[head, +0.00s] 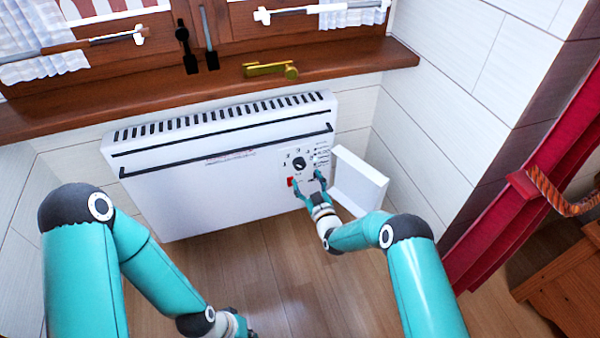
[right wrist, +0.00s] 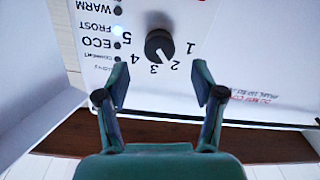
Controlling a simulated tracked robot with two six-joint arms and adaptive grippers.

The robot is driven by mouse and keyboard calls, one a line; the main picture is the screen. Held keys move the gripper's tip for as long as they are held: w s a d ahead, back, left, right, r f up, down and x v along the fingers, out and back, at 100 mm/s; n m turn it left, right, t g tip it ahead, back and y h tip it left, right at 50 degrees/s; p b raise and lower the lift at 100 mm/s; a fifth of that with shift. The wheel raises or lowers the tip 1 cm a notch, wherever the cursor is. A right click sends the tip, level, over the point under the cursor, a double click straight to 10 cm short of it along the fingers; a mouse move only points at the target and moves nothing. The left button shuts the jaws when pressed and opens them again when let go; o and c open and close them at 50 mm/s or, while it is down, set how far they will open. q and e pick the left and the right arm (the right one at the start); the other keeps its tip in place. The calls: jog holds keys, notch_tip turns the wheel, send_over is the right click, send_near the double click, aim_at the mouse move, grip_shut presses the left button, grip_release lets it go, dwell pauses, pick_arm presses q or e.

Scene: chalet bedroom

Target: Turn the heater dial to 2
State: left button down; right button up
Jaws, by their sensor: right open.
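The white heater (head: 200,190) stands against the wall under the window sill. Its black round dial (head: 299,163) is on the panel at its right end. In the right wrist view the dial (right wrist: 160,46) is ringed by the numbers 1 to 5, and its white mark points near 2 and 3; I cannot tell exactly which. My right gripper (head: 309,180) is open and empty just below the dial. In the right wrist view its fingers (right wrist: 158,80) are spread, apart from the dial. My left gripper (head: 242,329) is partly cut off at the bottom edge, so its jaws are unclear.
A white flap (head: 358,182) stands open right of the panel, close to my right gripper. A red switch (head: 291,182) sits below the dial. The wooden sill (head: 150,105) overhangs the heater, with a brass handle (head: 270,70) on it. A red curtain (head: 515,205) hangs at right.

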aim_at(301, 167)
jog(key=b+x, duration=0.1)
jog(key=x, duration=0.3)
jog(key=shift+f, duration=0.15)
jog(key=shift+b+x, duration=0.55)
jog(key=shift+x, duration=0.35)
jog(key=shift+c, duration=0.3)
